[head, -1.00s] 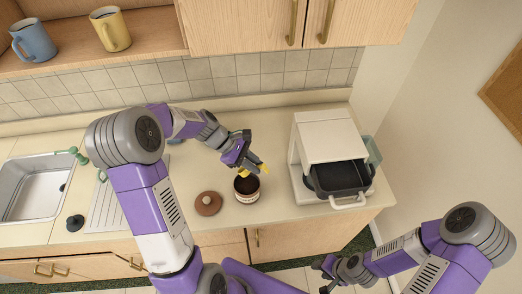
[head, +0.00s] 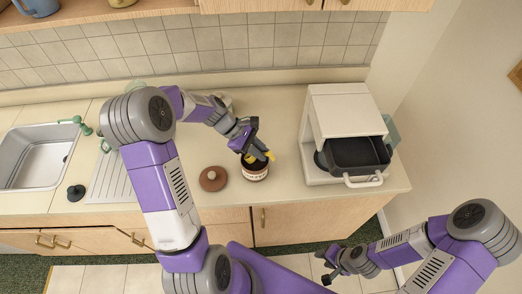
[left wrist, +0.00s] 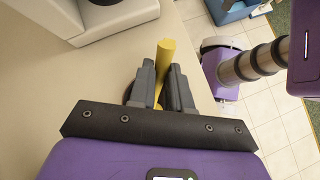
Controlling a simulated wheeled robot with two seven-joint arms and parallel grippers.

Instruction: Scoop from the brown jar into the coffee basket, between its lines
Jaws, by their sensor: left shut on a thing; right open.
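The brown jar (head: 255,175), with a pale label and dark opening, stands on the counter. My left gripper (head: 260,153) is just above its mouth, shut on the scoop, whose yellow handle (left wrist: 166,52) shows between the fingers in the left wrist view. The scoop's bowl is hidden; I cannot tell whether it is inside the jar or holds anything. The black coffee basket (head: 360,171) sits pulled out of the white coffee machine (head: 340,104) to the right. Its lines cannot be made out. My right gripper (head: 330,270) is open and empty, low in front of the counter.
A brown lid (head: 213,179) with a knob lies left of the jar. A sink (head: 38,160) and a black stopper (head: 75,193) are at the far left. Bare counter lies between the jar and the machine. Cupboards hang above.

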